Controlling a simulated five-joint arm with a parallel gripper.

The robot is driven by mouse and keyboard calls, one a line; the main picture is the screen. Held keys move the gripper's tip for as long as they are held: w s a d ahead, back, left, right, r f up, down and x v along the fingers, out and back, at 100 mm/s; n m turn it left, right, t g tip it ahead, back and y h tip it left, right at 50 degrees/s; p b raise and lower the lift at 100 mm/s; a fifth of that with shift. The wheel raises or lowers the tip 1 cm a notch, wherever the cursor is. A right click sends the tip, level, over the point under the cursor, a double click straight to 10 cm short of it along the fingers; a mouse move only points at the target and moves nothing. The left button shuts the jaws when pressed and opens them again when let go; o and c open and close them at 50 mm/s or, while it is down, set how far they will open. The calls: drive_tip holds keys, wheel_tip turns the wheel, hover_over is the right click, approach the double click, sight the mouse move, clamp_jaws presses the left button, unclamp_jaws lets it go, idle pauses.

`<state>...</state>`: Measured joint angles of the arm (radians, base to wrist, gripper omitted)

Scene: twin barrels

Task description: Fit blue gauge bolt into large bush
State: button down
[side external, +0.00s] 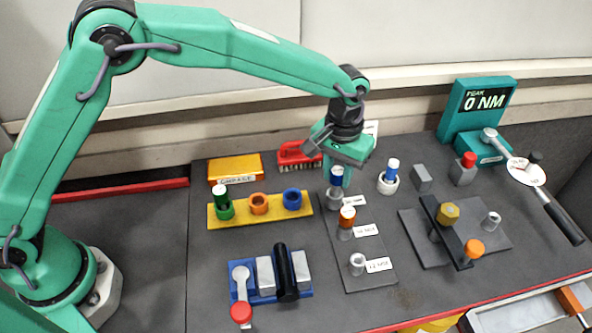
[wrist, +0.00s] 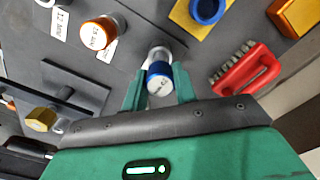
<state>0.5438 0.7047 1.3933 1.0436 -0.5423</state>
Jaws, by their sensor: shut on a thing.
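The blue gauge bolt (side external: 337,173), blue with a white end, is between the fingers of my gripper (side external: 343,176). In the wrist view the bolt (wrist: 159,78) shows its marked end toward the camera, between my two fingertips (wrist: 159,92). My gripper is shut on it. The large bush (side external: 334,196), a grey cylinder at the back of a dark plate, is directly below the bolt. The bush also shows behind the bolt in the wrist view (wrist: 160,51). The bolt's lower end is hidden, so I cannot tell how deep it sits in the bush.
An orange bolt (side external: 347,216) stands in the middle bush; the front bush (side external: 357,263) is empty. Another blue-and-white piece (side external: 391,170) stands in a white ring close right. A yellow block (side external: 216,222) with coloured rings is left. A red brush (side external: 298,155) lies behind.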

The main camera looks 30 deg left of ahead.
sight(338, 170)
drive_tip(key=shift+f, duration=1.4)
drive_tip(key=c, duration=1)
unclamp_jaws()
drive_tip(key=shift+c, duration=0.2)
drive_tip(key=shift+r, duration=3.95)
